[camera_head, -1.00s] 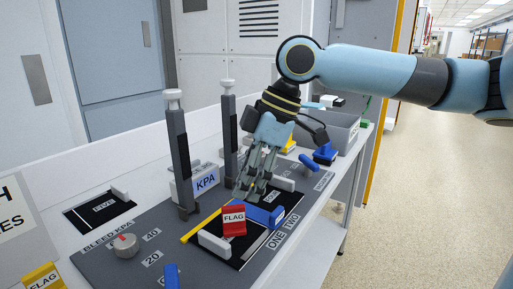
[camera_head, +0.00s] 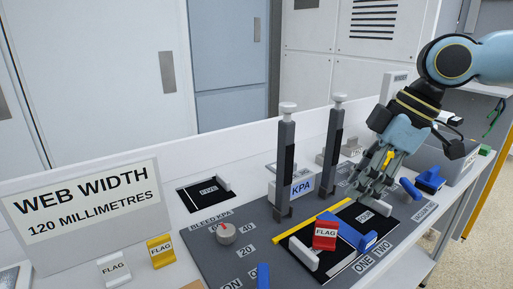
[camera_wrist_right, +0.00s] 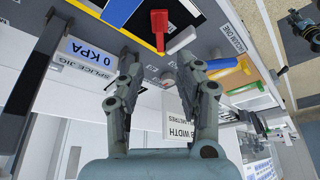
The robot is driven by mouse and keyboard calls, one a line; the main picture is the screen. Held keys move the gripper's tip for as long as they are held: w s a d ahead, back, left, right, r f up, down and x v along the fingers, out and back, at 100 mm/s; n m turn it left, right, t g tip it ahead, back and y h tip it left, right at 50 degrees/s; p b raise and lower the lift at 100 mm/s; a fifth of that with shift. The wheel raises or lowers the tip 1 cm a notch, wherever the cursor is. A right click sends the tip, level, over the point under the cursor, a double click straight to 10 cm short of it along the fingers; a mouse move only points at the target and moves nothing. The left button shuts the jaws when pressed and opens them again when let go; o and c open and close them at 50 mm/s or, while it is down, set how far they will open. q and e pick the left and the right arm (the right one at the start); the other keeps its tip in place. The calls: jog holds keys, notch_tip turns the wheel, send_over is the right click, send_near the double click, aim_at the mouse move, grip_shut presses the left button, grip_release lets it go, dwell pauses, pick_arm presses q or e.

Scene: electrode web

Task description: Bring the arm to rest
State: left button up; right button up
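My right gripper (camera_head: 362,192) hangs fingers-down above the far right part of the splice panel, right of the second grey post (camera_head: 333,150). In the right wrist view its two fingers (camera_wrist_right: 160,65) stand apart with nothing between them, so it is open and empty. The arm is bent at a blue joint at the upper right. A red flag (camera_head: 325,236) and a blue bar (camera_head: 354,232) sit on the dark bed (camera_head: 347,258) in front of the gripper. Whether the fingertips touch anything is unclear. My left gripper is not in view.
A first grey post (camera_head: 285,165), a pressure display (camera_head: 301,188) and a bleed knob (camera_head: 226,233) stand on the panel. A web width sign (camera_head: 82,215) is at left, with white and yellow flags (camera_head: 161,251) nearby. A grey bin (camera_head: 455,150) is behind the gripper.

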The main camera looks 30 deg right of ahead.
jog(key=shift+f, duration=0.1)
jog(key=s+a+f+m, duration=0.1)
jog(key=s+a+f, duration=0.1)
jog(key=f, duration=0.1)
jog(key=s+a+f, duration=0.2)
jog(key=f, duration=0.1)
jog(key=s+a+f+m+t+h, duration=0.1)
jog(key=s+a+f, duration=0.1)
jog(key=f, duration=0.1)
jog(key=shift+a+f+m, duration=0.25)
jog(key=shift+f+m, duration=0.05)
jog(key=shift+f, duration=0.1)
jog(key=s+a+f+m+h, duration=0.2)
jog(key=s+a+m+h, duration=0.1)
jog(key=s+m, duration=0.3)
jog(key=s+d+f+g+b, duration=0.1)
jog(key=s+f, duration=0.1)
jog(key=f, duration=1.3)
jog(key=s+d+f+g+b, duration=0.1)
jog(key=d+f, duration=0.1)
jog(key=f, duration=1.2)
jog(key=s+f+m+g+b, duration=0.1)
jog(key=s+f, duration=1.6)
jog(key=s, duration=0.1)
jog(key=shift+d+b, duration=0.35)
jog(key=shift+d, duration=0.05)
